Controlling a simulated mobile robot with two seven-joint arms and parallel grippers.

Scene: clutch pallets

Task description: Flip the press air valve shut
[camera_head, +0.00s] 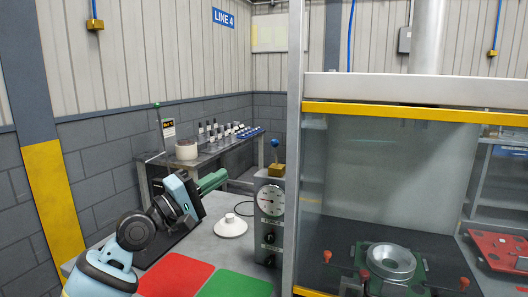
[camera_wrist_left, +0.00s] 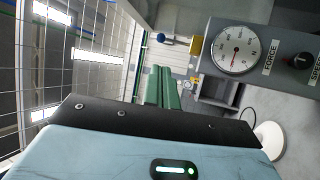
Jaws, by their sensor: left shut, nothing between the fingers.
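The press air valve has a brass body (camera_head: 277,170) on top of the grey control box, with a blue ball knob (camera_head: 275,144) standing above it on an upright lever. In the left wrist view the brass body (camera_wrist_left: 196,46) and blue knob (camera_wrist_left: 161,37) lie beyond the fingertips. My left gripper (camera_head: 224,176) has green fingers, shut together and empty. It is left of the valve and apart from it, pointing right toward the control box. The fingers also show in the left wrist view (camera_wrist_left: 162,68). My right gripper is not in view.
The control box (camera_head: 270,232) carries a round gauge (camera_head: 271,200) and knobs. The press frame post (camera_head: 293,150) stands just right of the valve. A white round object (camera_head: 230,226) and red (camera_head: 176,279) and green (camera_head: 234,285) mats lie on the table. A bench (camera_head: 225,145) with small parts stands behind.

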